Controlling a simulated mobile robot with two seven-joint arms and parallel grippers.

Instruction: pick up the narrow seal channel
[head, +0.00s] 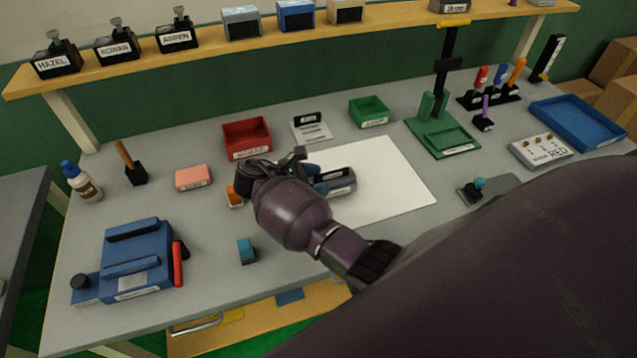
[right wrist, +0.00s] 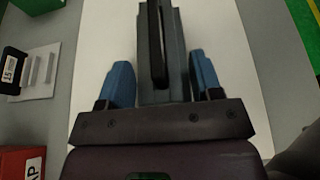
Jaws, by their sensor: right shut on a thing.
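The narrow seal channel, a grey channel (head: 341,187) with a pale label on its side, is at the left part of the white mat (head: 395,190) in the head view. My right gripper (head: 314,177) is at its left end, and the purple wrist hides part of it. In the right wrist view, the two blue fingertips of my right gripper (right wrist: 162,82) are on either side of the grey channel (right wrist: 178,65), shut on it. A dark strip runs along the channel there. Whether it touches the mat I cannot tell. My left gripper is not in view.
A green press (head: 445,136) stands behind the mat at right. A blue fixture (head: 138,257) and a teal block (head: 246,250) are at front left. The mat's right part is clear.

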